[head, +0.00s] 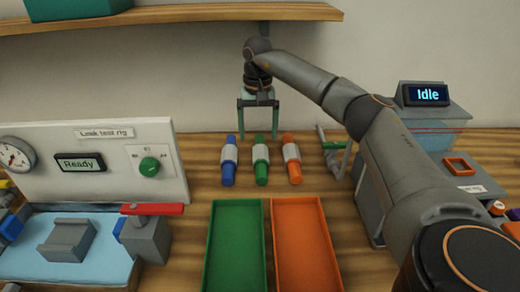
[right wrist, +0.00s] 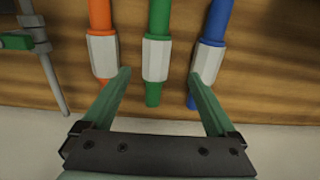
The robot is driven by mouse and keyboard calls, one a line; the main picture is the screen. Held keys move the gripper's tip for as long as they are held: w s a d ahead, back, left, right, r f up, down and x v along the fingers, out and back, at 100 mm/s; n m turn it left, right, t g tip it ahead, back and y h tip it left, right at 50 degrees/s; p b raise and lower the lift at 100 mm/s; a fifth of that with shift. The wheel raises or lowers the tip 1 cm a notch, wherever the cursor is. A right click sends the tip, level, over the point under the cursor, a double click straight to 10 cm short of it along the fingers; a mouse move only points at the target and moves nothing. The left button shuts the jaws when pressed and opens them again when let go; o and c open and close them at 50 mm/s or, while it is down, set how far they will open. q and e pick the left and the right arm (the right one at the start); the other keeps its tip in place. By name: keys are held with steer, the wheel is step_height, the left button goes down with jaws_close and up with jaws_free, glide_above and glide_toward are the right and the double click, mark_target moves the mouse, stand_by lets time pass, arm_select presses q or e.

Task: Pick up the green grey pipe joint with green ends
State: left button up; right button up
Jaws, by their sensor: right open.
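The pipe joint with green ends (head: 261,160) has a light grey middle and lies on the wooden table, between a blue-ended joint (head: 229,160) and an orange-ended joint (head: 291,158). My right gripper (head: 258,133) is open and empty, with its fingers pointing down, at the far end of the green joint. In the right wrist view the green-ended joint (right wrist: 156,60) shows between my two open fingertips (right wrist: 163,80), with its lower green end between the fingers. I cannot tell their exact height above the table. My left gripper is not in view.
A green tray (head: 210,240) and an orange tray (head: 322,240) stand in front of the joints. The leak test rig (head: 110,165) is at left. A shelf (head: 180,14) hangs above.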

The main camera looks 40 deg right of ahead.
mark_target(261, 151)
steer(key=shift+w+d+f, duration=0.1)
steer(key=shift+f, duration=0.45)
steer(key=f, duration=0.6)
steer(key=shift+s+d+f, duration=0.2)
steer(key=shift+s+d, duration=0.05)
jaws_close()
